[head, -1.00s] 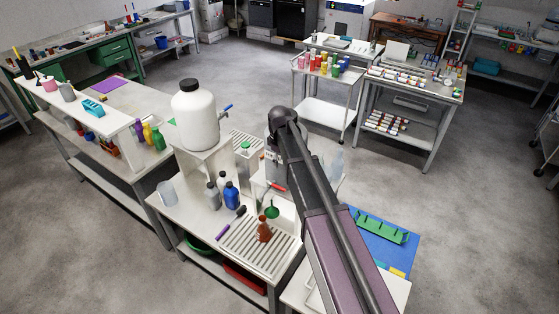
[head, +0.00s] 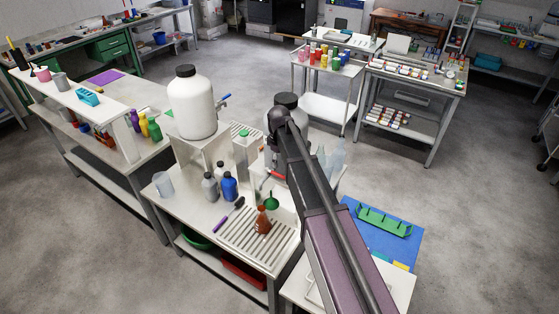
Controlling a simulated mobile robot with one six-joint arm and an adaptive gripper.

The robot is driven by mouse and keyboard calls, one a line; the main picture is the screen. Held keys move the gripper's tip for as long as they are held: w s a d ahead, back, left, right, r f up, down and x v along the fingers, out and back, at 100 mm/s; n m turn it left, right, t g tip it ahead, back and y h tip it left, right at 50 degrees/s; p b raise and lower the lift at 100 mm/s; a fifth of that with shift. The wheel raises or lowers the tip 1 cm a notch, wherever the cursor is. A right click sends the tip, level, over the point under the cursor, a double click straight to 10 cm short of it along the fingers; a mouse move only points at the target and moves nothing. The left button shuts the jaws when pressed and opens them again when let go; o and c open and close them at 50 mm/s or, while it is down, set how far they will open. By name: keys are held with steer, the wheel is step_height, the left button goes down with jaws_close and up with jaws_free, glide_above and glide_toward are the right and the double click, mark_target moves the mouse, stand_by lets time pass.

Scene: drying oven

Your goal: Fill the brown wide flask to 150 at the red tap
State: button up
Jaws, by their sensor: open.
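The brown flask (head: 262,223) stands upright on the slatted white drainer at the front of the white bench. A green funnel (head: 271,203) shows just behind it. A small red part (head: 273,175), which looks like the red tap, shows beside my arm, below a dark-capped container (head: 287,101) that my arm partly covers. A large white carboy (head: 191,105) with a black cap and a blue tap (head: 223,99) stands on a raised stand to the left. My arm reaches up from the lower right; my gripper cannot be made out. The flask's fill level and marks are too small to read.
A grey bottle (head: 210,187), a blue bottle (head: 230,186) and a purple-handled brush (head: 228,216) lie or stand left of the drainer. A clear beaker (head: 163,185) is at the bench's left end. A green rack (head: 384,221) sits on a blue mat at the right.

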mark_target(279, 175)
steer(key=shift+f+b, duration=2.9)
steer(key=shift+f, duration=0.25)
steer(key=shift+c, duration=0.2)
jaws_close()
steer(key=shift+s, duration=0.1)
steer(key=shift+s+a+m, duration=0.3)
steer(key=shift+m, duration=0.6)
steer(key=shift+s+a+m, duration=0.25)
steer(key=shift+m, duration=0.65)
stand_by(2.3)
